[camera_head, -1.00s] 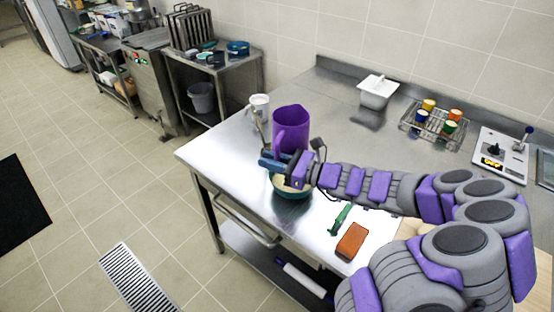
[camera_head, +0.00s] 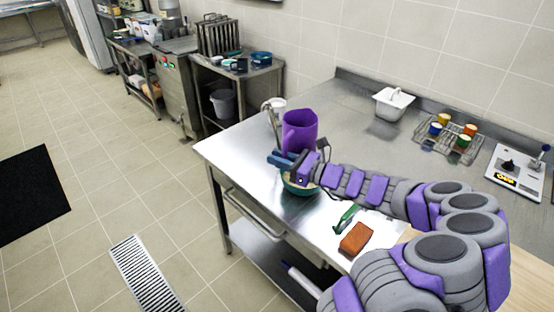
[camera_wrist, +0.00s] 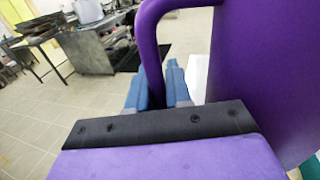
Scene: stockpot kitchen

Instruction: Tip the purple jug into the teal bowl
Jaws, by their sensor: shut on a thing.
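The purple jug (camera_head: 300,130) is upright or nearly so, above and behind the teal bowl in the head view. My gripper (camera_head: 282,160) is shut on the jug's handle; the wrist view shows the handle (camera_wrist: 150,48) between the blue fingers (camera_wrist: 158,88) and the jug's wall (camera_wrist: 265,75) on the right. The teal bowl (camera_head: 299,190) sits on the steel table near its front edge, with pale contents. My gripper partly hides it. I cannot see inside the jug.
An orange-brown sponge (camera_head: 356,238) and a green-handled tool (camera_head: 346,216) lie in front. A white tub (camera_head: 392,103), a rack of colored cups (camera_head: 446,135) and a scale (camera_head: 516,172) stand farther right.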

